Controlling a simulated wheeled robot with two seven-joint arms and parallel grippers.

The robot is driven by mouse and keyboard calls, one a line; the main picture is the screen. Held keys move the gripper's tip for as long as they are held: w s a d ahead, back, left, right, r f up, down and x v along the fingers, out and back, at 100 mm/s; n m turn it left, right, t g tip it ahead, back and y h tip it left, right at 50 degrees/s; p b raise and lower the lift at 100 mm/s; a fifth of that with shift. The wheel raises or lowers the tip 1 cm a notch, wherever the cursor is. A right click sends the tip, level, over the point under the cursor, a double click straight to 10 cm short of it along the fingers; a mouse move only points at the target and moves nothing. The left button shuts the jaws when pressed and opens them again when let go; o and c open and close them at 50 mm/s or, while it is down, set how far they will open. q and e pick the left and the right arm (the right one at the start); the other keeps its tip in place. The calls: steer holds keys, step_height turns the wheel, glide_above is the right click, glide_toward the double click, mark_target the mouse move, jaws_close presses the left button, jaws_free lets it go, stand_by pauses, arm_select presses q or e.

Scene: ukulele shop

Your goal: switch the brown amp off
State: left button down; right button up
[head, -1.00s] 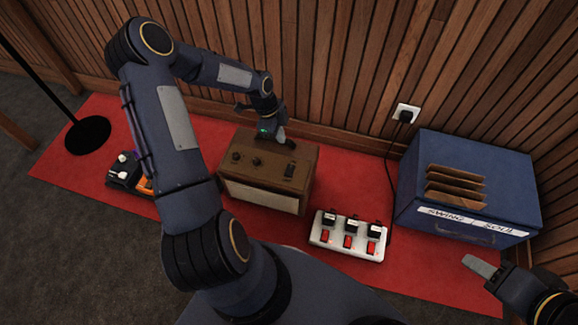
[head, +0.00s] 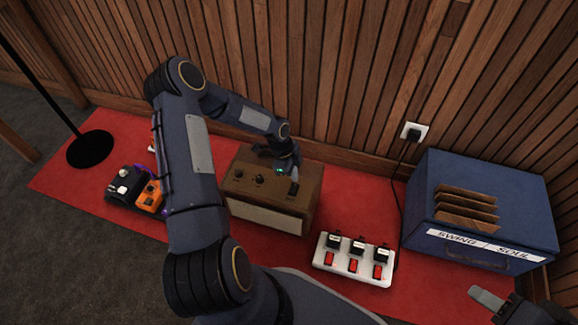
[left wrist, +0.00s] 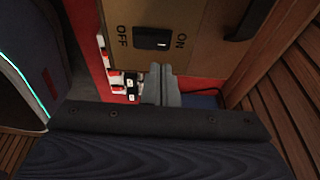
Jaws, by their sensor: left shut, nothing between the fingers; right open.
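The brown amp (head: 265,219) stands on the red mat, with small dark knobs and a black switch (head: 293,188) on its top. In the left wrist view the black switch (left wrist: 152,39) sits between the words OFF, on the left, and ON, on the right. I cannot tell which way it is tipped. My left gripper (head: 290,172) is shut and empty over the amp's top, beside the switch. In the left wrist view its fingertips (left wrist: 160,68) are just below the switch, seemingly apart from it. My right gripper (head: 487,297) is open at the lower right, far from the amp.
A white power strip (head: 352,262) with plugs and red switches lies right of the amp. A blue box (head: 480,195) with cards stands further right, near a wall socket (head: 414,131). Pedals (head: 135,188) and a black stand base (head: 90,149) are at the left. The wooden wall is close behind.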

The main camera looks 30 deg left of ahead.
mark_target(295, 185)
arm_select(q)
steer(key=shift+a+f+b, duration=0.1)
steer(key=shift+f+b, duration=0.5)
steer(key=shift+f, duration=1.25)
steer(key=shift+f+b, duration=0.3)
steer(key=shift+f, duration=0.05)
steer(key=shift+r, duration=0.15)
